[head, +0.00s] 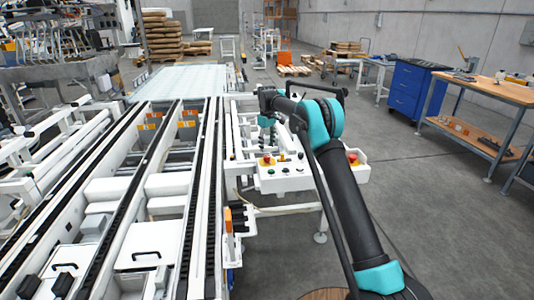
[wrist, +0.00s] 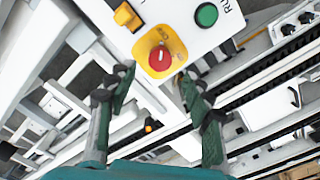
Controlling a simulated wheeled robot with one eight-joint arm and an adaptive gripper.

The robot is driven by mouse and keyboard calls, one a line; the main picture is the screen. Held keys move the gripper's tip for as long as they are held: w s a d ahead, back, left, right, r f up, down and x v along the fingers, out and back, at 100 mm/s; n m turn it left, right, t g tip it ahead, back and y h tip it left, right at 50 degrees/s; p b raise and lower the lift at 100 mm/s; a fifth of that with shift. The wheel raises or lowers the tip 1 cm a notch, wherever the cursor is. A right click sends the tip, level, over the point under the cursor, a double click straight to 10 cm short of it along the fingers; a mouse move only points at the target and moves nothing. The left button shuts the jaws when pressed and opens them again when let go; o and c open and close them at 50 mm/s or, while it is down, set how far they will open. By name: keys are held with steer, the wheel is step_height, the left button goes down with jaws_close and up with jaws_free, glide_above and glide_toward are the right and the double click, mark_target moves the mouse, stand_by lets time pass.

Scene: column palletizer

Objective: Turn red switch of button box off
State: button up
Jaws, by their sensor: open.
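The red switch (wrist: 159,58) is a round red knob on a yellow plate, on the white button box (wrist: 180,28) in the wrist view. My gripper (wrist: 155,86) is open, its two dark green fingers apart, with the switch between and beyond the tips in the picture. No contact with the switch is visible. In the head view the button box (head: 285,180) stands beside the conveyor, under my arm, which hides part of it. My gripper (head: 265,133) points down over the box's left part, near a red and yellow control (head: 267,160).
A green button (wrist: 207,14) and a yellow-orange part (wrist: 127,16) are close to the switch. Another red control (head: 352,158) is on the box's right end. The conveyor (head: 200,190) runs along the left. Floor to the right is clear up to the blue cabinet (head: 410,88).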

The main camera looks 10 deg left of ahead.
mark_target(268, 156)
step_height(268, 156, up, 6)
steer(key=shift+r, duration=0.1)
stand_by(0.4)
steer(key=s+d+r+m+t, duration=0.25)
steer(key=s+d+m, duration=0.35)
steer(key=s+d, duration=1.55)
steer(key=s+d+f+m, duration=0.1)
steer(key=s+d+f, duration=0.2)
steer(key=s, duration=0.7)
steer(key=s+d+f+m+t, duration=0.1)
steer(key=s+d+f, duration=0.3)
steer(key=s, duration=0.6)
steer(key=s+d+f+m, duration=0.3)
steer(key=s+d+f, duration=0.1)
steer(key=s, duration=0.6)
steer(key=shift+s+d+f+t, duration=0.2)
steer(key=shift+s+f+t, duration=0.15)
steer(key=shift+f, duration=0.3)
steer(key=shift+w, duration=0.1)
